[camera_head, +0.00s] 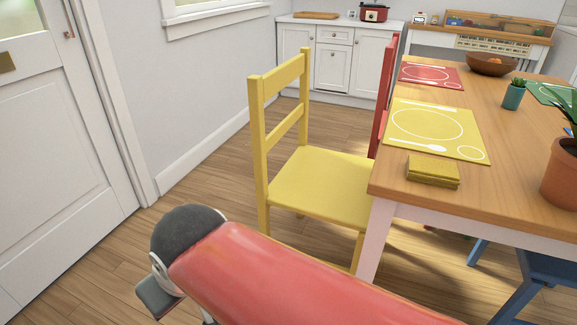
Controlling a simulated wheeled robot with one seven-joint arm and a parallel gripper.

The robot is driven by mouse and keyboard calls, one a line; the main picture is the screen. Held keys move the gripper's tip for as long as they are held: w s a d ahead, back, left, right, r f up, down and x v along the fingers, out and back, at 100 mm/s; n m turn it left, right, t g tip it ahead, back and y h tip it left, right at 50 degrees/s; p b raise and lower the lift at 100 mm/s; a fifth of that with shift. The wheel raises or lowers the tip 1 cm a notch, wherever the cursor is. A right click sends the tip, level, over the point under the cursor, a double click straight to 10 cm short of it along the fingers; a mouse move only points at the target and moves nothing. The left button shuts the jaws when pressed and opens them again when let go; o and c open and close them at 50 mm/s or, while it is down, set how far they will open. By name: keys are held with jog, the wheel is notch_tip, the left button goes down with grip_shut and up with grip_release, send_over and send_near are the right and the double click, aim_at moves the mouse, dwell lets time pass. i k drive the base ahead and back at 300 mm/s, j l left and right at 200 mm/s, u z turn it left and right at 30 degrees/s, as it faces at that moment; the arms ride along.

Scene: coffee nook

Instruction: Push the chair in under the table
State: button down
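A yellow wooden chair (318,184) stands at the left end of the wooden table (520,150), upright on the floor. Its backrest (282,105) is on the left, away from the table. The right edge of its seat reaches the table's near left corner; the table and its white leg hide part of the chair there. My red arm (290,275) crosses the bottom of the picture in front of the chair's lower legs. The arm's dark rounded joint is at lower left, apart from the chair in the picture. My gripper's fingers do not show.
A red chair (384,95) stands beyond the yellow one; a blue chair (540,280) is at lower right. The table bears a yellow placemat (425,122), folded napkin (433,170) and plant pot (562,175). Floor is clear between the chair and the white door (60,150).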

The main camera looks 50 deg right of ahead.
aim_at(329, 186)
jog(key=i+z, duration=0.25)
jog(key=z, duration=0.2)
jog(key=i+j+z, duration=0.1)
jog(key=i+z, duration=0.2)
jog(key=z, duration=0.15)
jog(key=i+j+z, duration=0.2)
jog(key=z, duration=0.25)
jog(key=i+j+z, duration=0.25)
jog(key=z, duration=0.2)
jog(key=i+j+z, duration=0.15)
jog(key=j+z, duration=0.25)
jog(key=i+j+z, duration=0.15)
jog(key=j+z, duration=0.15)
jog(key=j, duration=0.15)
jog(key=i+j+z, duration=0.1)
jog(key=j+z, duration=0.2)
jog(key=j, duration=0.15)
jog(key=j+z, duration=0.3)
jog(key=j, duration=0.15)
